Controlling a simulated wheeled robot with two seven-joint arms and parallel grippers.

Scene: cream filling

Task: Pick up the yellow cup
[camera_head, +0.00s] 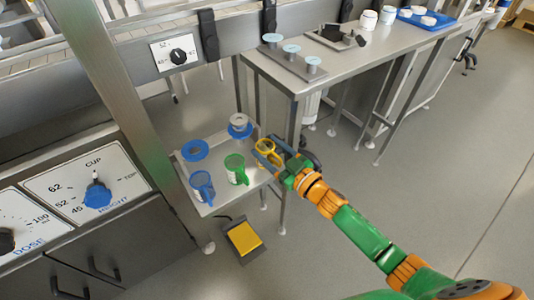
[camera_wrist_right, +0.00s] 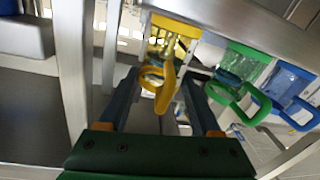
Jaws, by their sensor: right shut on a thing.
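The yellow cup (camera_head: 266,145) is at the right edge of the small metal table, upright as far as I can see. My right gripper (camera_head: 270,153) reaches it from the right and is shut on it. In the right wrist view, the yellow cup (camera_wrist_right: 176,42) shows ahead with its looped handle between the two fingers of the gripper (camera_wrist_right: 162,85). The fingers partly hide the cup in the head view. I cannot tell whether its base touches the table. My left gripper is not in view.
A green cup (camera_head: 236,168) and a blue cup (camera_head: 202,187) stand left of the yellow one on the small table (camera_head: 219,202). A blue ring (camera_head: 194,150) and a blue-rimmed container (camera_head: 239,126) are behind. A yellow pedal (camera_head: 244,237) lies on the floor. A long bench (camera_head: 345,68) stands behind.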

